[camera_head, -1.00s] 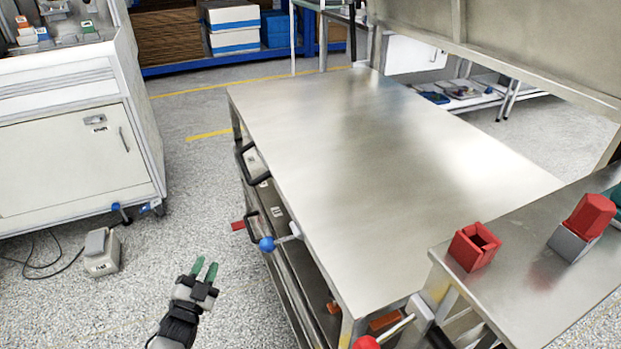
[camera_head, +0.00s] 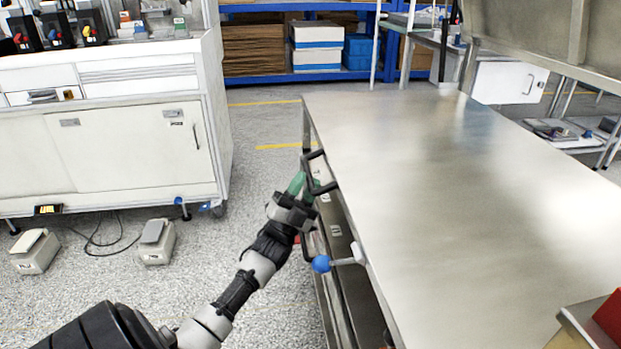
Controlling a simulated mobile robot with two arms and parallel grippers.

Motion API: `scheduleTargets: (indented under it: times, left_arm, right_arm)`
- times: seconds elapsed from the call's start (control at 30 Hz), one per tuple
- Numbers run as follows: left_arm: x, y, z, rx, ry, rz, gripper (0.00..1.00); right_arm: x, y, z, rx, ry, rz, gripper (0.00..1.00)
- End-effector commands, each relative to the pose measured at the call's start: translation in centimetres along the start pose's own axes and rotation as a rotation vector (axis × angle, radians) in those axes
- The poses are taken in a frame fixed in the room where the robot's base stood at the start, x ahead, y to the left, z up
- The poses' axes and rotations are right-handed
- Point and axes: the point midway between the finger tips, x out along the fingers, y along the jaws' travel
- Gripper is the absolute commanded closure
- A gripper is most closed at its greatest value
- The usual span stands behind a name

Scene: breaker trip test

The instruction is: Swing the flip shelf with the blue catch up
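A blue ball-ended catch (camera_head: 321,263) sticks out from the near-left side of the steel bench (camera_head: 420,180). Below the bench top's left edge is a narrow hanging panel or shelf edge with pale labels, which I take to be the flip shelf; I see it only edge-on and partly hidden. My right gripper is out of view.
A white cabinet (camera_head: 130,145) stands at the left, with two small pedal-like boxes (camera_head: 157,242) and a cable on the floor before it. Blue racking (camera_head: 260,68) is at the back. A red block (camera_head: 610,318) sits at lower right.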

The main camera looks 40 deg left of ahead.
Motion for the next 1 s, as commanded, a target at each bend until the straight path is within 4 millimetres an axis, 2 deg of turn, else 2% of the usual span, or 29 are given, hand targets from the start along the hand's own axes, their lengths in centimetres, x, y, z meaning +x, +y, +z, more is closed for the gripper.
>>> scheduleTargets:
  times: [0.2, 0.47, 0.5, 0.67, 1.0]
  left_arm:
    - [1.8, 0.1, 0.0, -0.001, -0.001, 0.002, 0.73]
    - [1.9, 0.1, 0.0, -0.002, -0.002, 0.002, 0.73]
    - [1.9, 0.1, 0.0, -0.002, -0.002, 0.002, 0.74]
    - [1.9, 0.1, 0.0, -0.001, -0.002, 0.002, 0.99]
    - [2.0, 0.0, 0.0, -0.001, -0.002, 0.003, 1.00]
  right_arm:
    - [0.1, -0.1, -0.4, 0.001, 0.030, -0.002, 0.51]
    - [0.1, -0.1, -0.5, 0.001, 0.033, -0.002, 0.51]
    - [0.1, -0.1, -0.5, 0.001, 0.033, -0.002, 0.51]
    - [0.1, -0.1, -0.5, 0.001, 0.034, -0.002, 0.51]
    - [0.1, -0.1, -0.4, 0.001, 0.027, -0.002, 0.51]
